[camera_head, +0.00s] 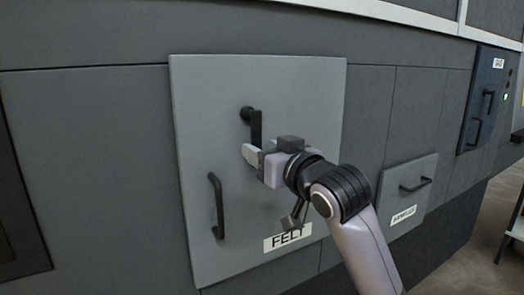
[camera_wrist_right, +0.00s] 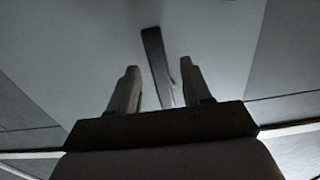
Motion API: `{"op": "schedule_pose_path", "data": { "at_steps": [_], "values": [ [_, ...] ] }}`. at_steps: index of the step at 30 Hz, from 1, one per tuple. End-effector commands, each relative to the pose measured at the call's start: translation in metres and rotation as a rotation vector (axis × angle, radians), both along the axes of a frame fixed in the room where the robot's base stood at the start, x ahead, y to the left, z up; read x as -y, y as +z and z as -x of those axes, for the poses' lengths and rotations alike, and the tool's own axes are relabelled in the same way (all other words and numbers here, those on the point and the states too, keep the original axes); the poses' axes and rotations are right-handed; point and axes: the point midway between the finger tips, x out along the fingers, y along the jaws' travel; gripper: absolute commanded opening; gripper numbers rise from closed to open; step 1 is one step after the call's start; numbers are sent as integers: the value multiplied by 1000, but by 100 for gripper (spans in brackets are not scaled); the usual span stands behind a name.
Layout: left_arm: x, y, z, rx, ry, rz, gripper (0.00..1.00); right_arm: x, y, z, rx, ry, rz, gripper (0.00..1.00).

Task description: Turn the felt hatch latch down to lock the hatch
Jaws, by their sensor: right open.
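The felt hatch (camera_head: 200,130) is a light grey square panel with a "FELT" label (camera_head: 287,237) near its lower edge. Its black latch (camera_head: 256,125) has a round pivot at the upper left, and its bar points down from there. My right gripper (camera_head: 252,153) is at the lower end of the bar with its jaws open. In the right wrist view the dark bar (camera_wrist_right: 153,50) runs into the gap between the two fingers (camera_wrist_right: 158,70). I cannot tell whether a finger touches it. My left gripper is out of view.
A black fixed handle (camera_head: 215,205) stands out from the hatch's lower left. A smaller grey hatch (camera_head: 407,175) with a handle is at the right. A dark blue box (camera_head: 483,100) with handles is farther right. The floor shows at the lower right.

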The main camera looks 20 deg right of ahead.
Motion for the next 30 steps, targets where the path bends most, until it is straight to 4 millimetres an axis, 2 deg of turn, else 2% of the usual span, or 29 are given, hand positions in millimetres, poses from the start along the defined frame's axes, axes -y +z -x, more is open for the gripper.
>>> {"op": "schedule_pose_path", "data": {
  "at_steps": [6,13,30],
  "values": [
    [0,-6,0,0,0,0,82,3,-1,31,2,0,1,49],
    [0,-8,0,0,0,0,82,4,0,55,1,1,-1,49],
    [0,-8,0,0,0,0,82,5,0,59,0,0,-1,49]
  ]
}}
